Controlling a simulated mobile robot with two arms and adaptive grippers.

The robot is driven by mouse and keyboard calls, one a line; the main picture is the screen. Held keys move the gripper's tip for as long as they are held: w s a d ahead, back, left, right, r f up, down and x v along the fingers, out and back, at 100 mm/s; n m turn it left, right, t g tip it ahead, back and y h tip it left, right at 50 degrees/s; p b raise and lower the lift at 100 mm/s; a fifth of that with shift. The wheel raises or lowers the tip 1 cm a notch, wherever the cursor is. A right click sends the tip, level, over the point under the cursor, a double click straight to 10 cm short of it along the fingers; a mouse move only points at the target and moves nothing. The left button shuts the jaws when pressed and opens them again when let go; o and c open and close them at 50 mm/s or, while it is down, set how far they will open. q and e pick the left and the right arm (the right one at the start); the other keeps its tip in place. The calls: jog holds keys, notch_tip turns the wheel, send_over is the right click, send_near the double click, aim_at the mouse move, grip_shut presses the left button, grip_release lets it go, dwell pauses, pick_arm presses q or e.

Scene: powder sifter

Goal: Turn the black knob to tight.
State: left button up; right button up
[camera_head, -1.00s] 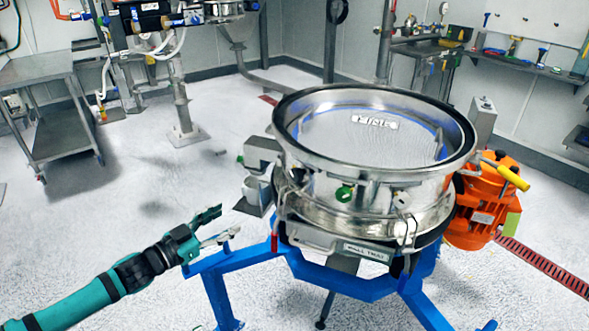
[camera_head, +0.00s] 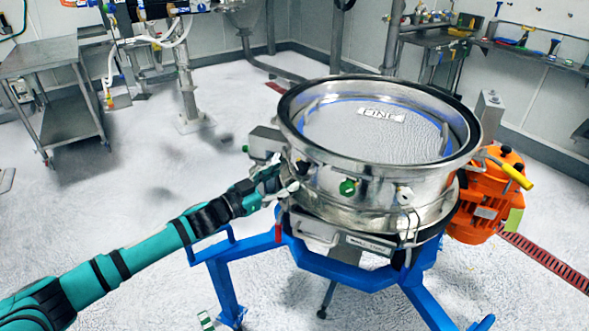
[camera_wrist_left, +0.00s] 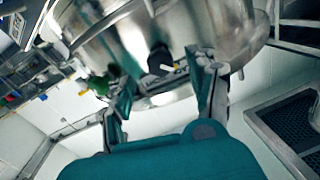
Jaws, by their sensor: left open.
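The black knob (camera_wrist_left: 160,60) shows in the left wrist view on the side of the shiny metal sifter, with a pale pointer beside it. It lies between and just beyond the fingertips of my left gripper (camera_wrist_left: 165,78), which is open. I cannot tell if the fingers touch it. In the head view my left gripper (camera_head: 280,184) is at the left side of the sifter (camera_head: 375,188), and its fingers overlap the sifter wall. The knob is hard to make out there. My right gripper is not in view.
A green knob (camera_head: 347,187) is on the sifter's front. A blue frame (camera_head: 350,275) carries the sifter, and an orange motor (camera_head: 485,205) stands at its right. A metal cart (camera_head: 50,100) is far left. The floor at left is mostly clear.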

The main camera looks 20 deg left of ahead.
aim_at(298, 171)
pick_arm(q)
jog(key=shift+x, duration=2.25)
jog(key=shift+c, duration=0.2)
jog(key=c, duration=1.1)
